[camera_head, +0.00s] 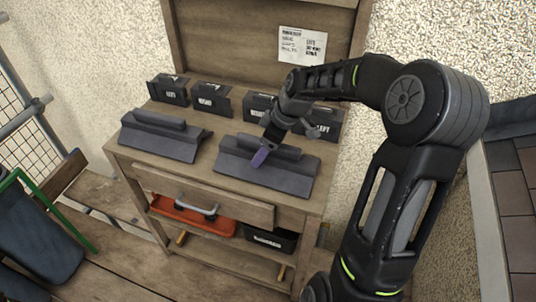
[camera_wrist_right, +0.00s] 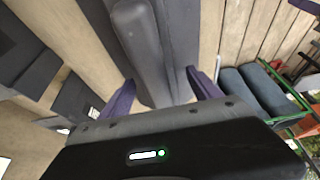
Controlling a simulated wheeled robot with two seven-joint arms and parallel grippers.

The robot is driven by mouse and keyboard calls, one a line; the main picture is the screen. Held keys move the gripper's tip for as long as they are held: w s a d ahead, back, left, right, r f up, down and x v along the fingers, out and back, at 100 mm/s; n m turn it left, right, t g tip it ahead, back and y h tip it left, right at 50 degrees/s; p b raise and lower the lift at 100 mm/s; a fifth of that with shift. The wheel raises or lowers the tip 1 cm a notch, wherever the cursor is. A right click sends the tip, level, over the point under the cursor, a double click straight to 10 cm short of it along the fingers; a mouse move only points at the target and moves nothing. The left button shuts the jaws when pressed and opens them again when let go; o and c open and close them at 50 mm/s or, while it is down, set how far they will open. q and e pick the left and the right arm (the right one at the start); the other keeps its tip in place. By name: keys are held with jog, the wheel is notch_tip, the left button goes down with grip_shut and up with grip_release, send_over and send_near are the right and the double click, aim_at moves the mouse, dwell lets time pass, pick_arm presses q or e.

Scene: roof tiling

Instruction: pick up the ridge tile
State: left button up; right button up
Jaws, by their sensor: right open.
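Two dark grey ridge tiles with raised rounded rolls lie on the wooden bench: one on the left (camera_head: 160,138) and one on the right (camera_head: 250,176). My right gripper (camera_head: 280,150) is over the right tile. In the right wrist view, the purple fingers of my right gripper (camera_wrist_right: 160,82) are apart, one on each side of the raised roll of a grey tile (camera_wrist_right: 140,35). I cannot tell whether they touch it. The wrist hides part of the tile's far side in the head view. My left gripper is out of view.
Several dark labelled holders (camera_head: 211,98) stand along the bench's back edge, some partly behind my right arm. Below are a part-open drawer (camera_head: 200,195), an orange container (camera_head: 185,213) and a black labelled box (camera_head: 268,238). A paper sheet (camera_head: 302,45) hangs on the backboard.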

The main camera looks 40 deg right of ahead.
dwell(0.6)
grip_shut()
dwell(0.7)
jog(key=shift+w+r, duration=0.1)
